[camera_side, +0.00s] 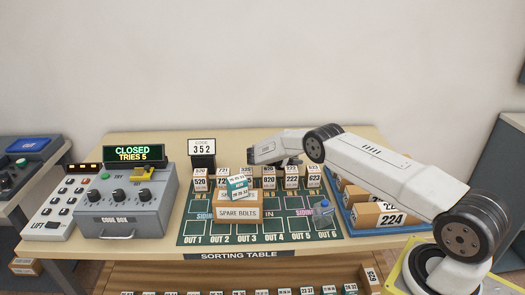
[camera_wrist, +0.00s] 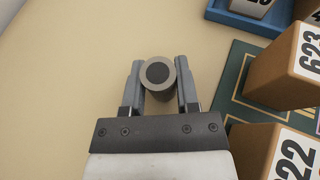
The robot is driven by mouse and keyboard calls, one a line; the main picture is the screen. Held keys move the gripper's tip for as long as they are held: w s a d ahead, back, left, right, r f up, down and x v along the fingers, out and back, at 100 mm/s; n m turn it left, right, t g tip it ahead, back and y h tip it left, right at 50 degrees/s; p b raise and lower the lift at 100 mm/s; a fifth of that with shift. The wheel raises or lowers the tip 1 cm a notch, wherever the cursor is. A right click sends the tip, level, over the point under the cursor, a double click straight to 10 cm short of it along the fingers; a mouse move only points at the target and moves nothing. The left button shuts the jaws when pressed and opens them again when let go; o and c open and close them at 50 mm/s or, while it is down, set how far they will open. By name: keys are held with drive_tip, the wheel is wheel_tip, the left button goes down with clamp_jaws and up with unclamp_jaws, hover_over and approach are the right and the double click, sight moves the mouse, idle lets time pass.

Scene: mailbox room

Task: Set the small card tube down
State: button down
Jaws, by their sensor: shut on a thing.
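The small card tube (camera_wrist: 157,76) shows end-on in the wrist view as a grey ring with a dark centre. It sits between the two fingers of my gripper (camera_wrist: 158,64), which are shut on it. Bare tan table (camera_wrist: 60,90) lies beneath and to the left; I cannot tell whether the tube touches it. In the side view my gripper is at the back of the sorting table, behind the row of numbered boxes, and its fingers and the tube are hidden or too small to make out.
Numbered boxes (camera_wrist: 285,75) stand close on the right on a green mat (camera_wrist: 236,72), with a blue tray (camera_wrist: 240,22) beyond. In the side view, a code sign (camera_side: 202,148), a spare bolts box (camera_side: 237,212), a small bottle (camera_side: 323,217) and a code box (camera_side: 125,205) stand on the table.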

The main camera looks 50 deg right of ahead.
drive_tip(key=shift+s+f, duration=0.1)
drive_tip(key=shift+f, duration=0.65)
drive_tip(key=shift+c, duration=1.4)
unclamp_jaws()
drive_tip(key=shift+a+f, duration=0.1)
wheel_tip(320, 180, up, 10)
drive_tip(key=shift+f, duration=0.2)
drive_tip(key=w+a+r+n+t, duration=0.4)
drive_tip(key=a+r+n+t, duration=0.3)
drive_tip(key=a+r+t, duration=0.4)
drive_tip(key=s+a+r+n+t+y, duration=0.2)
drive_tip(key=a+r+n+y, duration=0.1)
drive_tip(key=a+r+n, duration=0.2)
drive_tip(key=shift+a+r+t, duration=0.3)
drive_tip(key=shift+a+r, duration=0.05)
drive_tip(key=shift+a, duration=0.85)
